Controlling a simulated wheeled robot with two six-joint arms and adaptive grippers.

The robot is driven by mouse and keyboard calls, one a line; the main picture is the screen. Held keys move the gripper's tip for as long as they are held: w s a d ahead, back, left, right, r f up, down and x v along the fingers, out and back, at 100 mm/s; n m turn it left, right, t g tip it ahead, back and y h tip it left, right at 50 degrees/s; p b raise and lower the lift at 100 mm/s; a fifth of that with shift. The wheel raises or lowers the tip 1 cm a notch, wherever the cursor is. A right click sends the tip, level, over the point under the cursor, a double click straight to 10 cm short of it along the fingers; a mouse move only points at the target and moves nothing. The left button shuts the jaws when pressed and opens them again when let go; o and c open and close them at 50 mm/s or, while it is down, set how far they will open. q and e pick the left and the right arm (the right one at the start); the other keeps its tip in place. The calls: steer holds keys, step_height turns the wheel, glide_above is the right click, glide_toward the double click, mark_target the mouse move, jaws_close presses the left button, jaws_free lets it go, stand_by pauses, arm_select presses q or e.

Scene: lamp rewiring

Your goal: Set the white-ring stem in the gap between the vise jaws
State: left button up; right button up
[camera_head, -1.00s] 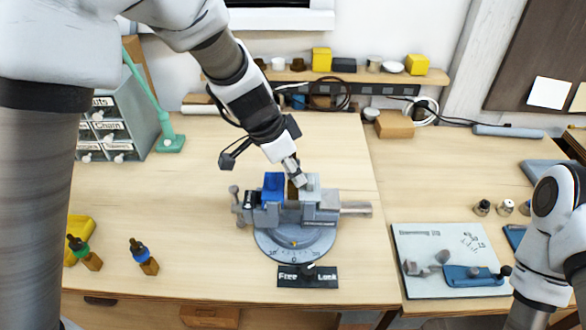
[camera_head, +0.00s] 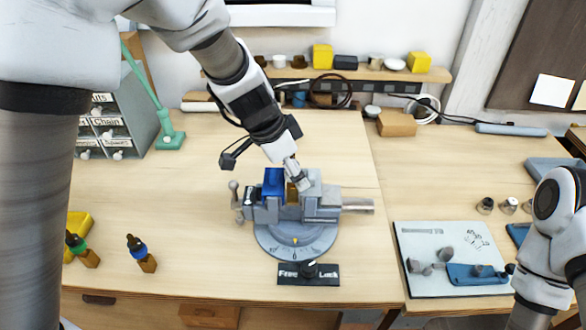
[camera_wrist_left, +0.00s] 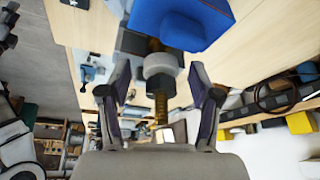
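The vise (camera_head: 296,238) stands on the table, with a blue jaw (camera_head: 273,182) on the left and a grey jaw on the right. Brass-brown material (camera_head: 292,194) shows in the gap between them. In the left wrist view the white-ring stem shows its pale ring (camera_wrist_left: 159,64), a black collar and a threaded brass rod (camera_wrist_left: 161,106), beside the blue jaw (camera_wrist_left: 182,20). My left gripper (camera_head: 301,184) is above the gap. Its fingers (camera_wrist_left: 160,85) stand on both sides of the stem, with space visible at each side. How deep the stem sits is hidden. My right gripper is not clearly shown.
A Free/Lock plate (camera_head: 308,274) lies before the vise. A green-ring stem (camera_head: 76,243) and a blue-ring stem (camera_head: 137,247) stand on wooden blocks at left. A drawer cabinet (camera_head: 127,115) is at back left. A grey board (camera_head: 452,248) with parts lies at right.

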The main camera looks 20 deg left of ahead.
arm_select(q)
steer(key=shift+r, duration=0.2)
steer(key=v, duration=1.1)
steer(key=shift+a+r, duration=0.15)
steer(key=shift+r, duration=0.1)
steer(key=p+v, duration=0.8)
steer(key=shift+d+r, duration=0.25)
steer(key=shift+r, duration=0.3)
steer(key=shift+w, duration=0.25)
